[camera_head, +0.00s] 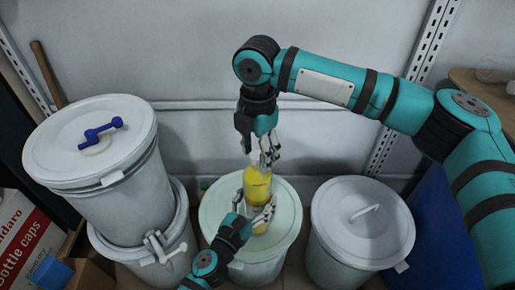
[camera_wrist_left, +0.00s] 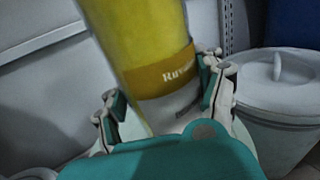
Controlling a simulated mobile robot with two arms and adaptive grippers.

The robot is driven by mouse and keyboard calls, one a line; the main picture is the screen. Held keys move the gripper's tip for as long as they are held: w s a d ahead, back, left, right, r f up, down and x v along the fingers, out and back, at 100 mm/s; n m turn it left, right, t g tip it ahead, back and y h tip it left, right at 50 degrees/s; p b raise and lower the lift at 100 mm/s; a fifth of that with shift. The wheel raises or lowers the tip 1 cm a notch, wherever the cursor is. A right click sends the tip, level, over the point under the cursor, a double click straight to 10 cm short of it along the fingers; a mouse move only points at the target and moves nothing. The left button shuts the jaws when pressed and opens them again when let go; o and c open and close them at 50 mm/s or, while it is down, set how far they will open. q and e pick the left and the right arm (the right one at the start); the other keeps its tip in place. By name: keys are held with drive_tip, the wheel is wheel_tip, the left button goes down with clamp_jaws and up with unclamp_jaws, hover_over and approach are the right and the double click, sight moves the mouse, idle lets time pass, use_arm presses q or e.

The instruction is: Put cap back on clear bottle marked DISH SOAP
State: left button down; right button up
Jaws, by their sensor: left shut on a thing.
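A clear bottle with yellow liquid (camera_head: 257,184) is upright, or nearly so, over the middle drum in the head view. It fills the middle of the left wrist view (camera_wrist_left: 145,40), where its label shows only a partial word like "Ruv"; no DISH SOAP marking is readable. My left gripper (camera_head: 256,205) is shut on the bottle's lower part, one finger on each side, also in the left wrist view (camera_wrist_left: 163,88). My right gripper (camera_head: 264,156) points down at the bottle's top. Its fingers hide the bottle's mouth, and I cannot make out a cap.
The middle drum's pale lid (camera_head: 288,215) lies under the bottle. A lidded drum (camera_head: 362,222) stands at right, also in the left wrist view (camera_wrist_left: 275,90). Two stacked drums (camera_head: 95,140) stand at left, with a blue valve handle on top. A bottle caps box (camera_head: 30,235) is lower left.

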clamp_jaws()
drive_tip(key=m, duration=0.6)
drive_tip(key=shift+f+m, duration=0.1)
drive_tip(key=shift+m, duration=0.2)
drive_tip(key=m, duration=0.4)
drive_tip(key=shift+m, duration=0.4)
drive_tip(key=m, duration=0.3)
drive_tip(key=shift+m, duration=0.3)
drive_tip(key=shift+o, duration=0.4)
unclamp_jaws()
drive_tip(key=shift+r, duration=2.35)
